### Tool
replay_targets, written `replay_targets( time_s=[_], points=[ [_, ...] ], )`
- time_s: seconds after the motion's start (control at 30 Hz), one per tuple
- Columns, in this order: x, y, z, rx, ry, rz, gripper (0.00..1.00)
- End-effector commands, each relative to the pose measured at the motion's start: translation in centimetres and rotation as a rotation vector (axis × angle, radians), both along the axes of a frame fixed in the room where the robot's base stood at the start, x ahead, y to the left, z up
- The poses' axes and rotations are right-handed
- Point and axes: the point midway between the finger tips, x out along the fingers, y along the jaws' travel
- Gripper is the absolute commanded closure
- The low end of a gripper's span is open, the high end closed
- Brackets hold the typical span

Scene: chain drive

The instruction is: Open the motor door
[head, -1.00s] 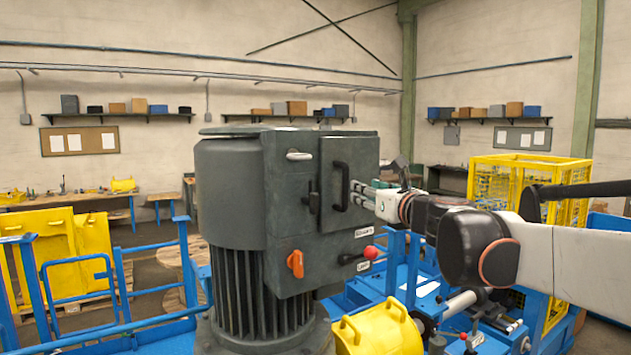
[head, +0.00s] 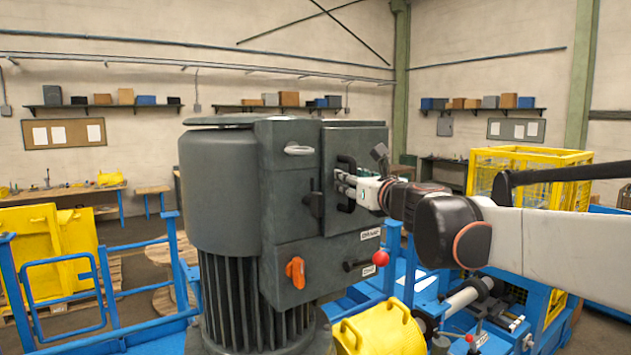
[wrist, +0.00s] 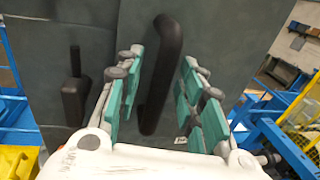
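The grey motor door (head: 355,225) is on the right part of the tall motor housing and looks shut. It has a black vertical handle, which shows whole in the wrist view (wrist: 163,75). A black latch (head: 314,202) is left of the handle, also seen in the wrist view (wrist: 75,92). My gripper (head: 350,184) is at the handle. In the wrist view (wrist: 160,95) its teal-padded fingers are open on either side of the handle, with gaps on both sides. The head view hides part of the handle behind my fingers.
An orange knob (head: 295,271) and a lever with a red ball (head: 380,258) sit below the door. A yellow cover (head: 385,330) is under them. Blue rails (head: 75,290) and a yellow cage (head: 525,180) stand around.

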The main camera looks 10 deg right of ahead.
Motion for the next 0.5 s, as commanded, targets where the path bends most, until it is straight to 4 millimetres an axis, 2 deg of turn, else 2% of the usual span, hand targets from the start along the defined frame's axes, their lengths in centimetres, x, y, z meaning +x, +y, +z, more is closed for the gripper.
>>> replay_targets(
  time_s=[0.03, 0.17, 0.5],
  points=[
    [0.01, 0.00, 0.00, 0.000, 0.000, 0.000, 0.72],
    [0.01, -0.01, 0.00, 0.000, 0.000, 0.000, 1.00],
    [-0.14, -0.27, -0.02, 0.000, 0.000, 0.012, 1.00]
  ],
)
